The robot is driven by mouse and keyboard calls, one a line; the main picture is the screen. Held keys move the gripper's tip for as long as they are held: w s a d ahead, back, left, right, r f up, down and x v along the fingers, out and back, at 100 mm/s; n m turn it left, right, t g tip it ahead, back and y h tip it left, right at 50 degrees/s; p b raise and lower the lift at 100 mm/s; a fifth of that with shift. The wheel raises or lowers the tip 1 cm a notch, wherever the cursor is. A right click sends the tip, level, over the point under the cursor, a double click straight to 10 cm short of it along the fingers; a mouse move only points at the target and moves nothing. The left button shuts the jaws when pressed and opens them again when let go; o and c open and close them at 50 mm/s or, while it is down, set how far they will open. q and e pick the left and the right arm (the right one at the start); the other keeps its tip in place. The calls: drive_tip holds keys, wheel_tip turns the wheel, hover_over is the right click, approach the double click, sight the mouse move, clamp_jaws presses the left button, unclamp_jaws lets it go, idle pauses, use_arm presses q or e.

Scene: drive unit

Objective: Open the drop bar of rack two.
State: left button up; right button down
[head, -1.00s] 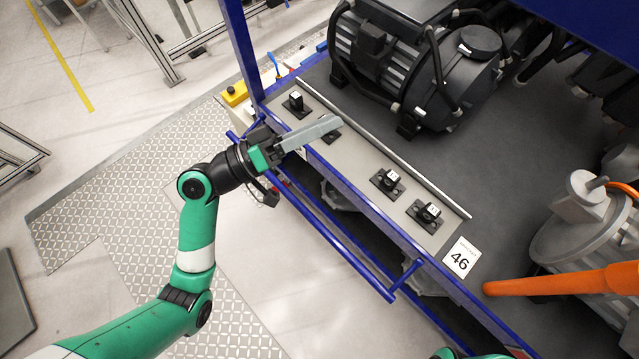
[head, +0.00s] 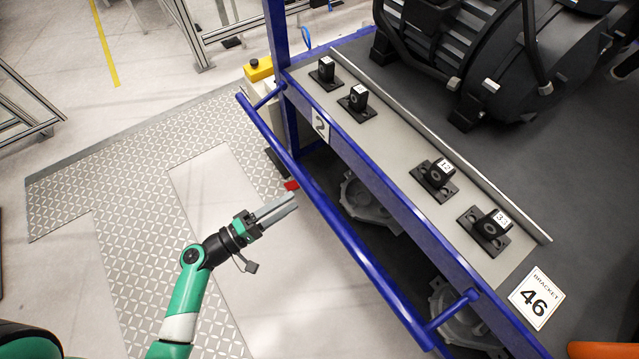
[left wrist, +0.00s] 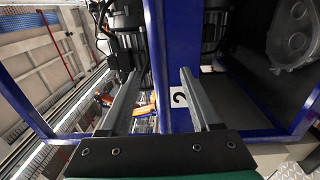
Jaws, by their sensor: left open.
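The drop bar (head: 335,222) is a long blue rail. It stands out in front of the rack marked with a 2 plate (head: 320,126), joined to it by a short blue arm near each end. My left gripper (head: 293,200) is open and empty, left of the bar's middle and apart from it in the head view. In the left wrist view the two grey fingers (left wrist: 158,95) are spread wide, with blue rack members between and beyond them. The 2 plate (left wrist: 179,97) shows beside the right finger. My right gripper is out of view.
Black switch blocks (head: 433,180) sit on the grey ledge above the rack. A large black motor (head: 500,60) stands behind. Metal housings (head: 368,200) lie on the lower shelf. A BRACKET 46 card (head: 535,298) is at the right.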

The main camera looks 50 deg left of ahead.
use_arm(q)
drive_tip(key=w+d, duration=0.1)
drive_tip(key=w, duration=0.9)
drive_tip(key=shift+d+r+b, duration=0.3)
drive_tip(key=shift+b, duration=0.1)
drive_tip(key=shift+s, duration=0.1)
clamp_jaws()
idle(0.5)
